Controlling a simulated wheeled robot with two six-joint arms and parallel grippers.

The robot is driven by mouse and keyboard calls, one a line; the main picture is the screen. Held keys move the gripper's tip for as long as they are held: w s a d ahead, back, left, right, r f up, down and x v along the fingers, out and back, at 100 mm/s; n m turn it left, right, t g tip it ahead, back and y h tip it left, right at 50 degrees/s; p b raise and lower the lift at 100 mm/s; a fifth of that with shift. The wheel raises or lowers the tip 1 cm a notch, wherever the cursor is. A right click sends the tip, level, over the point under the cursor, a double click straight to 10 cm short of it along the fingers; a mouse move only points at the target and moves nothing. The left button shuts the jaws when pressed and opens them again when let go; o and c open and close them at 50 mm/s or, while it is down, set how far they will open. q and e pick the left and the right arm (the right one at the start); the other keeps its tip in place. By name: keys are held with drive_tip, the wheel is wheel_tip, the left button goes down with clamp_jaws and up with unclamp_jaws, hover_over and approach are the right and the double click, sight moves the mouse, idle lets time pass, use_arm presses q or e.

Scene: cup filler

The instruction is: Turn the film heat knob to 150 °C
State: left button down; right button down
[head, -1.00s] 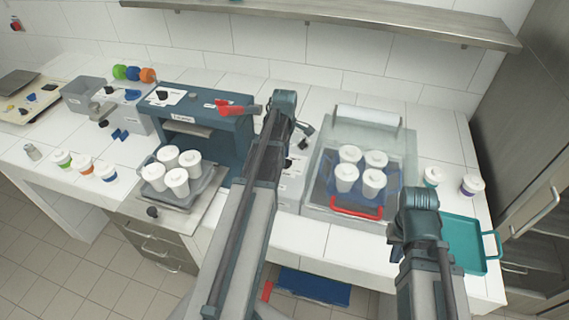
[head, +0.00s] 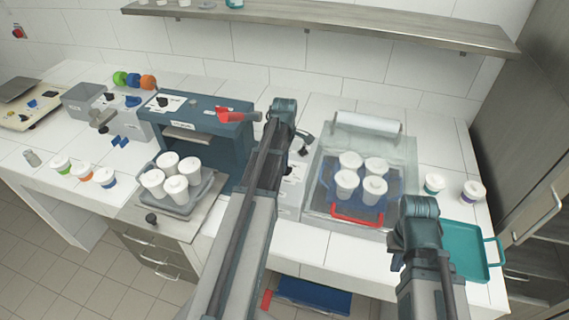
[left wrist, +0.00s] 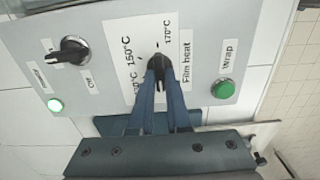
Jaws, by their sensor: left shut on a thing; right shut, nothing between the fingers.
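The film heat knob (left wrist: 158,70) is black and sits on a grey panel (left wrist: 205,40) with a white scale marked 150 °C and 170 °C. My left gripper (left wrist: 164,84) is shut on this knob, with its blue fingers on either side of it. The knob's narrow end lies between the 150 °C and 170 °C marks; its exact setting is hard to read. In the head view my left arm hides most of this panel. My right gripper (head: 397,262) is shut and empty, low at the right in front of the counter, mostly hidden by its arm.
White cups stand in a tray (head: 168,205) at the left and in a red-handled tray (head: 355,219) at the wrapper. A teal tray (head: 465,250) lies at the right.

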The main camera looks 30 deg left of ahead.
use_arm(q)
drive_tip(key=shift+m, duration=0.3)
drive_tip(key=m, duration=0.5)
drive_tip(key=shift+w+m, duration=0.1)
drive_tip(key=shift+m, duration=0.3)
drive_tip(key=m, duration=0.7)
drive_tip(key=shift+w, duration=0.1)
drive_tip(key=m, duration=0.5)
drive_tip(key=shift+d+m, duration=0.15)
drive_tip(key=shift+m, duration=2.45)
drive_tip(key=shift+d, duration=0.1)
drive_tip(key=c, duration=0.9)
unclamp_jaws()
